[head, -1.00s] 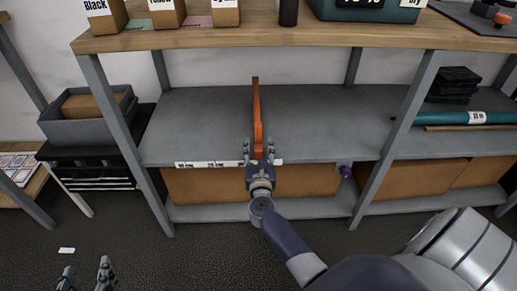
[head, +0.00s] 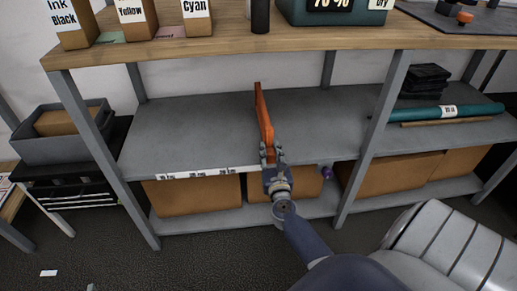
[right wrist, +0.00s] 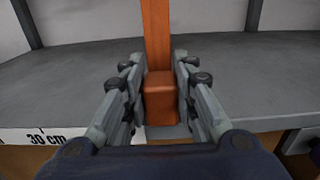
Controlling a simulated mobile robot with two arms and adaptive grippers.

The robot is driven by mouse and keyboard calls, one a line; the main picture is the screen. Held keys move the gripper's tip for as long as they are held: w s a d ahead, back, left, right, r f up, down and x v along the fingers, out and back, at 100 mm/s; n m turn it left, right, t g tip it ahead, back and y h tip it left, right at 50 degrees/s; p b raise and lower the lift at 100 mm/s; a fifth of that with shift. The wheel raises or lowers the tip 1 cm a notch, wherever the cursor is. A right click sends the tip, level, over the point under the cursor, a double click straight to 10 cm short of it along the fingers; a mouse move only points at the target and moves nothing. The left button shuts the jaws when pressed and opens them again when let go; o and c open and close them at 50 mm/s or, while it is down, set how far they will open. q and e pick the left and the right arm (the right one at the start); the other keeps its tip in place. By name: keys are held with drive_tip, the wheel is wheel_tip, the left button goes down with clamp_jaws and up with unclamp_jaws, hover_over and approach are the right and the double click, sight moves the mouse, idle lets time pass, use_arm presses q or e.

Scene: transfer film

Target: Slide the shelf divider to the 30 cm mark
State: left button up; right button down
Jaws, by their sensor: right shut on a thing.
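The orange shelf divider (head: 265,115) stands upright on the grey middle shelf (head: 190,133), running from front to back. My right gripper (head: 272,152) is shut on its front end; in the right wrist view the divider (right wrist: 158,95) shows between the two fingers. A white scale strip (head: 212,170) with several marks runs along the shelf's front edge. The "30 cm" mark (right wrist: 45,138) shows at the lower left of the right wrist view, left of the gripper and divider. Only a small tip of my left gripper (head: 91,287) shows at the bottom edge; its jaws are hidden.
Metal uprights (head: 378,130) bound the shelf at both sides. The shelf surface is clear on both sides of the divider. Brown boxes (head: 195,195) stand below it. A purple knob (head: 327,172) sits at the front edge right of my gripper. The wooden top (head: 200,47) overhangs.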

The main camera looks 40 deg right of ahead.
drive_tip(key=c, duration=1.3)
unclamp_jaws()
drive_tip(key=v, duration=1.2)
drive_tip(key=shift+s, duration=0.1)
